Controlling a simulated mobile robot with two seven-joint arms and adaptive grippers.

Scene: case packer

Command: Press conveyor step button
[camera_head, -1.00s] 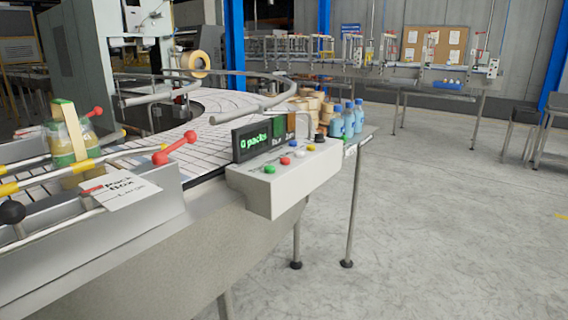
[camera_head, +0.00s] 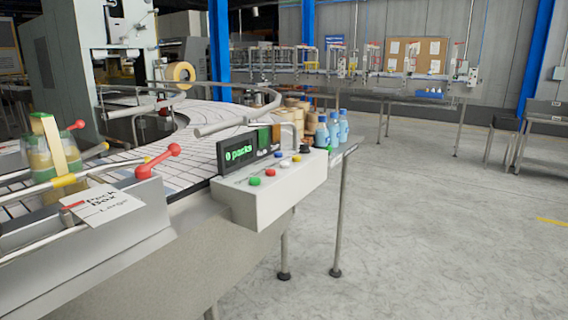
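The control box (camera_head: 262,205) is a pale grey block on the near edge of the curved conveyor (camera_head: 200,117). Its sloped top carries a green button (camera_head: 255,181), a red button (camera_head: 269,172), a yellow button (camera_head: 285,164), a white button (camera_head: 296,157), a blue one (camera_head: 278,154) and a black knob (camera_head: 305,149). A display (camera_head: 237,151) behind them reads "0 packs" in green. I cannot read which button is the step button. Neither of my grippers shows in the view.
A jar pack (camera_head: 50,155) stands at left beside rails with red-knobbed levers (camera_head: 158,161). A "Pack Box Large" card (camera_head: 103,206) lies in front. The floor (camera_head: 430,230) at right is open.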

